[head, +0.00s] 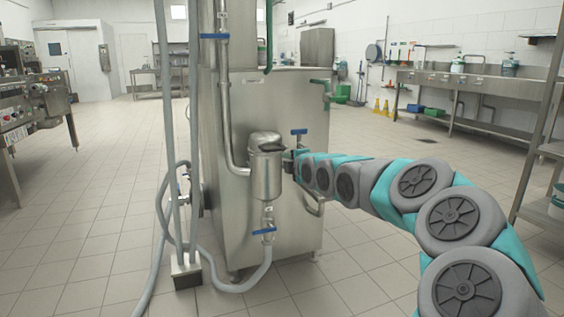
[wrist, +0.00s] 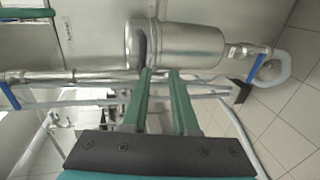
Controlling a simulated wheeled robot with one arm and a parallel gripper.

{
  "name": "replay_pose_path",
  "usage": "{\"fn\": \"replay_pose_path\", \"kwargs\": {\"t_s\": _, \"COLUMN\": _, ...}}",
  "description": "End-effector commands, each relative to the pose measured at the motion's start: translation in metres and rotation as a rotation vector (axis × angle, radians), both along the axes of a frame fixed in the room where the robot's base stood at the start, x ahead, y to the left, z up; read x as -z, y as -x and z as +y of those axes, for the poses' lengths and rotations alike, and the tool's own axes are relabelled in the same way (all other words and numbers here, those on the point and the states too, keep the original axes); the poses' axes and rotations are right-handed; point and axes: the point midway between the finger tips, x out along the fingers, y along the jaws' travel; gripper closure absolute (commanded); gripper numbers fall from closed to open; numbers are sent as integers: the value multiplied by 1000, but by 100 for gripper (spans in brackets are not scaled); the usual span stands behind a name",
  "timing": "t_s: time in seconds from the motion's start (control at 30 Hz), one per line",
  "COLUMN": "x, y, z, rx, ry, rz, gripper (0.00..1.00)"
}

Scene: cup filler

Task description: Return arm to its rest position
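My arm (head: 420,190) reaches from the lower right across to the steel machine (head: 335,120) in the head view. My gripper (wrist: 162,73) shows in the wrist view as two green fingers with a clear gap between them and nothing held. The fingertips overlap the edge of a steel canister (wrist: 185,45); I cannot tell whether they touch it. In the head view, my gripper (head: 294,162) is just right of the same canister (head: 266,172), and its fingertips are too small to make out.
A blue-handled valve (head: 264,231) and a grey hose (head: 235,286) hang below the canister. Vertical pipes (head: 170,120) stand to its left. Another blue valve (head: 299,132) sits above my gripper. A shelf rack (head: 540,130) stands at the right edge. The tiled floor (head: 350,285) in front is clear.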

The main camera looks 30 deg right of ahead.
Motion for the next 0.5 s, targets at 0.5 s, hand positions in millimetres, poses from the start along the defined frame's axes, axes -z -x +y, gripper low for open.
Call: {"fn": "replay_pose_path", "kwargs": {"t_s": 0.5, "x": -8, "y": 15, "z": 3, "rx": 2, "ry": 3, "rz": -7, "gripper": 73}}
